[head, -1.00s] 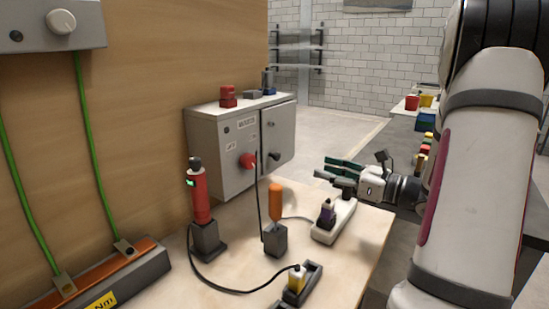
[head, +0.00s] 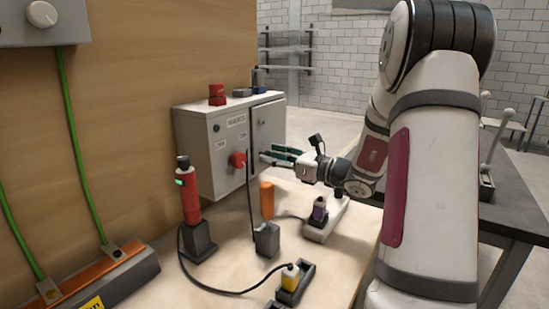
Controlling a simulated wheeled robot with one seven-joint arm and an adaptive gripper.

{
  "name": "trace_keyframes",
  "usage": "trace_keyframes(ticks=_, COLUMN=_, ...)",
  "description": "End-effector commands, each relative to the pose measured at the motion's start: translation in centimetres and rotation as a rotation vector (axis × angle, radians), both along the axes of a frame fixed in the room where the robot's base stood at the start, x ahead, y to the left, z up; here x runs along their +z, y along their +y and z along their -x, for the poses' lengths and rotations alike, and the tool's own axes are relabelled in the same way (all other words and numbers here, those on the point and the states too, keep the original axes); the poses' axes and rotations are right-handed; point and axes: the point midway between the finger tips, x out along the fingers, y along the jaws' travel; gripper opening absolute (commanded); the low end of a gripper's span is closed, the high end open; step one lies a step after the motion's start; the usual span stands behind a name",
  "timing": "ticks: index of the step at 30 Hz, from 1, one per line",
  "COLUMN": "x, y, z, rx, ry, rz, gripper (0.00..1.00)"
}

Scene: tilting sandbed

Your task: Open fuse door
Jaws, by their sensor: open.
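The grey control cabinet (head: 207,160) stands against the wooden wall, with a red rotary knob (head: 237,160) on its front. The fuse door (head: 268,122) is the narrow panel on the cabinet's right part. It looks closed or nearly so; I cannot tell exactly. My gripper (head: 268,157) has dark green fingers and is open, pointing left at the lower part of the fuse door. The fingers cover the place of the door's dark handle, so I cannot tell whether they touch it or stand around it.
A red tool (head: 192,195), an orange-handled tool (head: 267,200) and a power strip with a purple-topped item (head: 319,211) stand on the bench below the gripper. A black cable (head: 225,291) loops across the bench. A dark table (head: 515,185) stands at the right.

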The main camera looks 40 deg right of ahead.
Motion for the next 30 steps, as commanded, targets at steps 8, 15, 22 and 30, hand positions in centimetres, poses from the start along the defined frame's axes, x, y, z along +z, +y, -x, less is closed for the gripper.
trace_keyframes(ticks=8, x=0.0, y=0.0, z=0.0, rx=0.000, ry=0.000, rz=0.000, gripper=0.29)
trace_keyframes(ticks=15, x=0.0, y=0.0, z=0.0, rx=0.000, ry=0.001, rz=0.000, gripper=0.00)
trace_keyframes(ticks=22, x=0.2, y=-0.7, z=0.5, rx=0.044, ry=-0.001, rz=0.001, gripper=0.00)
trace_keyframes(ticks=30, x=0.3, y=-3.1, z=2.5, rx=0.245, ry=-0.003, rz=0.002, gripper=0.00)
